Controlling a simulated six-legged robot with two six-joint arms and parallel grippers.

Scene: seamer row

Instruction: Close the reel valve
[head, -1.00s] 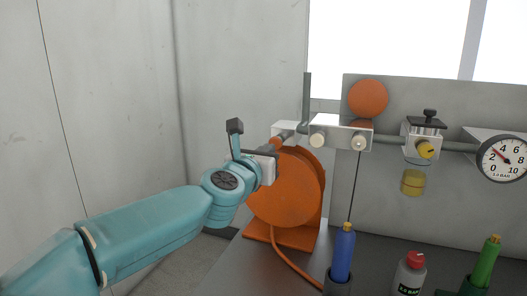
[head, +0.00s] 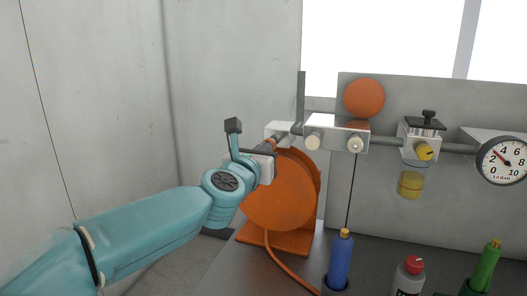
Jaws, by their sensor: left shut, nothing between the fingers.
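The orange hose reel (head: 282,200) stands on the bench left of centre, with its hose trailing forward. Just above it, a white valve block (head: 279,128) sits at the left end of the grey pipe. A small orange part, perhaps the valve's handle, shows in front of this block; its angle is too small to tell. My left gripper (head: 272,149) is shut and empty, right by this orange part and in front of the reel's upper left. I cannot tell whether it touches. The gripper hides part of the valve and reel. My right gripper is not in view.
Blue (head: 340,259) and green (head: 484,267) bottles and a red-capped grey bottle (head: 408,278) stand in front.

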